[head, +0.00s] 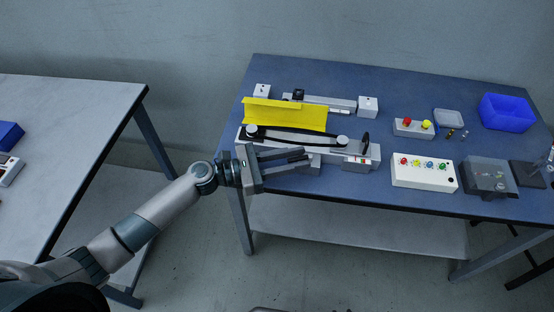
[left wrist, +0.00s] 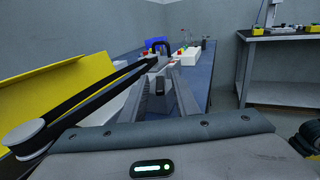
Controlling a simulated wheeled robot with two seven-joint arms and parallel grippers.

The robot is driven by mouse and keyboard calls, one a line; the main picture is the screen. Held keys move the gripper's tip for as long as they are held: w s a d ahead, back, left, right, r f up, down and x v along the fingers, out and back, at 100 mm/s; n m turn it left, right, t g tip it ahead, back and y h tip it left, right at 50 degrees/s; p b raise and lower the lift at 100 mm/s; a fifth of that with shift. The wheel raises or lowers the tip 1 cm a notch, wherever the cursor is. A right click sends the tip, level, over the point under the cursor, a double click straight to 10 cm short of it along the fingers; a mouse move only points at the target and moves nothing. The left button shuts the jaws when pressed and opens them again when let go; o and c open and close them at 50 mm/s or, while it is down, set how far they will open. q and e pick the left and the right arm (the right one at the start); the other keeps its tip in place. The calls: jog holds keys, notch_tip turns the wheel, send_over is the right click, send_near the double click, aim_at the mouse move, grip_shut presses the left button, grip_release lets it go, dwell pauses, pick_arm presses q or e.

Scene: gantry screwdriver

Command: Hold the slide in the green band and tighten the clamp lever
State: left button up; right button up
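A pale gantry unit (head: 310,149) lies along the front left of the blue table, with a black belt (head: 298,129) between two round pulleys. A black arched handle (head: 365,140) stands at its right end; it also shows in the left wrist view (left wrist: 158,45). I cannot tell which part is the slide or the clamp lever, and no green band is discernible. My left gripper (head: 306,155) is over the unit's front side, fingers pointing right. They look apart; a small dark block (left wrist: 160,86) shows between them in the left wrist view. My right gripper is not in view.
A yellow sheet (head: 285,115) stands behind the belt, with a second rail (head: 330,103) behind it. Button boxes (head: 424,173), a grey tray (head: 448,118) and a blue bin (head: 506,113) occupy the right side. Another table (head: 70,110) stands at the left.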

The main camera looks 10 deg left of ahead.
pick_arm(q)
jog(key=shift+a, duration=0.1)
